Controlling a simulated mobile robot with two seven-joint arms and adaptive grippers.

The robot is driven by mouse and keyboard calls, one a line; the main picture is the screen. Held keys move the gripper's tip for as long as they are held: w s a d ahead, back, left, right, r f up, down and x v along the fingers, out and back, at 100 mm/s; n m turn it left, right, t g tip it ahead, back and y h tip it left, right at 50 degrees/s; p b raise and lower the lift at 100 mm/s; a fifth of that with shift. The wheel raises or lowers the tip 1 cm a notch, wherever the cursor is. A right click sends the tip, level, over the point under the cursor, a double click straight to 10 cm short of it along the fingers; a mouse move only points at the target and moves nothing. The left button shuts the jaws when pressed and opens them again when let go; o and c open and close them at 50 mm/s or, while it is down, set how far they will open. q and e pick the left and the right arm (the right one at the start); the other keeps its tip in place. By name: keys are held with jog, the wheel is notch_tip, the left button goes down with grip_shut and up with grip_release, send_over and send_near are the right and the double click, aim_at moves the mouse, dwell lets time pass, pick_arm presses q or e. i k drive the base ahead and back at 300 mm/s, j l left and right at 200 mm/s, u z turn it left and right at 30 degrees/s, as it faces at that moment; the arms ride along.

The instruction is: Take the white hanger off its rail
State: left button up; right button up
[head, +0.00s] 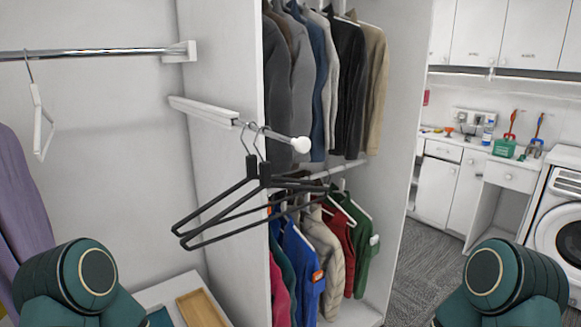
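The white hanger (41,122) hangs by its metal hook from a chrome rail (95,52) at the upper left of the head view. It is turned nearly edge-on to me, so its body looks narrow. The rail runs from the left picture edge to a white bracket (180,51) on the wall panel. Only rounded green parts of my own arms show at the lower left and lower right. Neither gripper is in view, and nothing of mine touches the hanger.
Black hangers (222,205) hang from a pull-out rail (270,132) that juts forward right of the white hanger. A purple garment (22,190) hangs at the left edge. An open wardrobe holds jackets (348,85). Below lies a wooden tray (201,309). A washer (560,220) stands right.

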aim_at(38, 103)
jog(key=u, duration=1.35)
jog(key=i, duration=0.1)
